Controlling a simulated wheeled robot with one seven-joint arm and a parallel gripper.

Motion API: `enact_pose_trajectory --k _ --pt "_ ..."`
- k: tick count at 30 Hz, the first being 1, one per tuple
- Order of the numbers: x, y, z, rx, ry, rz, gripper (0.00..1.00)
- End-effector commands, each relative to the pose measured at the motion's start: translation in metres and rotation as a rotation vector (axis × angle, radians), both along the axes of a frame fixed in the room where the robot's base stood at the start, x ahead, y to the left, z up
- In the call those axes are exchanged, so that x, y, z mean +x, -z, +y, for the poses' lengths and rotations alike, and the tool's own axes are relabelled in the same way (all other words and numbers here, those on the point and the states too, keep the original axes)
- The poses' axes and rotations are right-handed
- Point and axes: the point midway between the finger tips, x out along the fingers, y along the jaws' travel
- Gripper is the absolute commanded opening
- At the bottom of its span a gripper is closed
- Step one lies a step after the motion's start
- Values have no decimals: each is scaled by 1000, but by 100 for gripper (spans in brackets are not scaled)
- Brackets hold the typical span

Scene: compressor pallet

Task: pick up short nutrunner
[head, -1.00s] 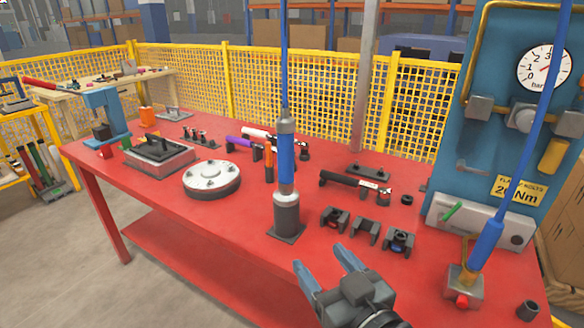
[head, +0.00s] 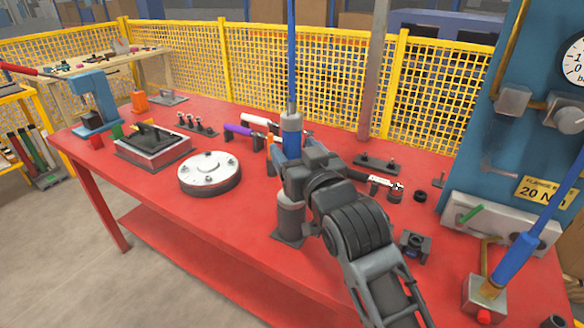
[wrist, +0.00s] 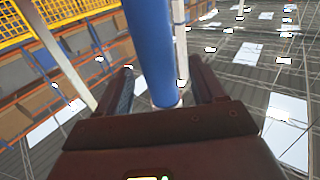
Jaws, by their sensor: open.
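An upright tool with a blue middle (head: 291,144) and grey ends stands in a dark holder (head: 289,215) on the red table; it looks like a nutrunner, and a blue hose rises from its top. In the wrist view its blue body (wrist: 152,45) runs between the fingers of my gripper (wrist: 160,70). The fingers are open, one on each side, with gaps visible. In the head view my gripper (head: 292,172) is at the tool's mid-height; its fingertips are mostly hidden. A second blue hanging tool (head: 516,258) stands at the right, above a grey block. I cannot tell which is shorter.
A round silver flange (head: 210,172) lies left of the tool. A black-and-white tool (head: 382,181) lies behind my arm, and a dark cradle (head: 415,246) stands right of it. A blue gauge panel (head: 500,150) bounds the right. A grey post (head: 375,80) stands behind.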

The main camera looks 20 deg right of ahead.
Motion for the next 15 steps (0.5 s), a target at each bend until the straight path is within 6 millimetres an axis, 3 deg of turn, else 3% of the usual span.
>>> enact_pose_trajectory --k 6,13,15 --pt "23 -1 -2 0 1 -1 69" --pt "24 0 -2 0 1 0 69" --pt "24 0 -2 0 1 0 64"
